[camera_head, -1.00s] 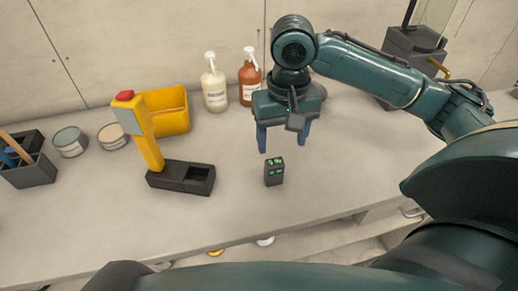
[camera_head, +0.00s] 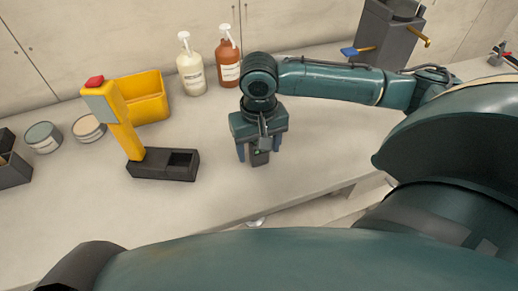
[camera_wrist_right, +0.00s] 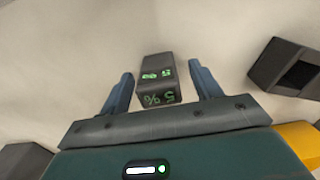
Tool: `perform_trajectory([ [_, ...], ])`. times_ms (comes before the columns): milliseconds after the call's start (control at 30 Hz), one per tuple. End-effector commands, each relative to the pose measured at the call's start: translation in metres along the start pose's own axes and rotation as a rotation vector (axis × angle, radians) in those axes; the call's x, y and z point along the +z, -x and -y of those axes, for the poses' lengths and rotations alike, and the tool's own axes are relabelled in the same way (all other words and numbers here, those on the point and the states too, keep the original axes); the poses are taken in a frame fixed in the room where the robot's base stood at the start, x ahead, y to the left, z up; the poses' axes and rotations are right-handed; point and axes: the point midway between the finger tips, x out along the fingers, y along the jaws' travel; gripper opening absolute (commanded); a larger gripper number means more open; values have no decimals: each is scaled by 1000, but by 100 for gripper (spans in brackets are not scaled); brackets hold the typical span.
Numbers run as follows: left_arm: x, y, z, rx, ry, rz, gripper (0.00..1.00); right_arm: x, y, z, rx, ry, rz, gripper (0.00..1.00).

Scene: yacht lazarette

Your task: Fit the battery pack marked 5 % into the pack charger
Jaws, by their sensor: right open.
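The battery pack (camera_wrist_right: 157,80) is a small dark block with green markings that read 5 % in the right wrist view. It stands on the counter, and in the head view the pack (camera_head: 259,158) is mostly hidden by my right gripper. My right gripper (camera_head: 259,153) is directly over it, open, with one blue finger on each side. In the right wrist view the fingers (camera_wrist_right: 160,83) show gaps to the pack. The pack charger (camera_head: 162,164) is a black base with an empty-looking rectangular slot, beside a yellow post; its slot also shows at right (camera_wrist_right: 292,70). My left gripper is not in view.
A yellow bin (camera_head: 145,97), a white pump bottle (camera_head: 191,68) and a brown one (camera_head: 228,63) stand at the back. Two tins (camera_head: 88,128) are at left. A grey holder (camera_head: 388,38) stands back right. The counter between pack and charger is clear.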

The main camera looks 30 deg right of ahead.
Motion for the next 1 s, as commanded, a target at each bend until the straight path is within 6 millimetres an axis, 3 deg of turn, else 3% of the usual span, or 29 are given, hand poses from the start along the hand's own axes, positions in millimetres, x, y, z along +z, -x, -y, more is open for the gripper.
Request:
perform_trajectory([
  [133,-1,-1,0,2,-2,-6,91,0,-15,-1,1,0,0,64],
  [400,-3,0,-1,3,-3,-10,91,0,-16,-1,0,1,-1,62],
  [1000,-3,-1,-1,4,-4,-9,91,0,-16,-1,0,1,-1,13],
])
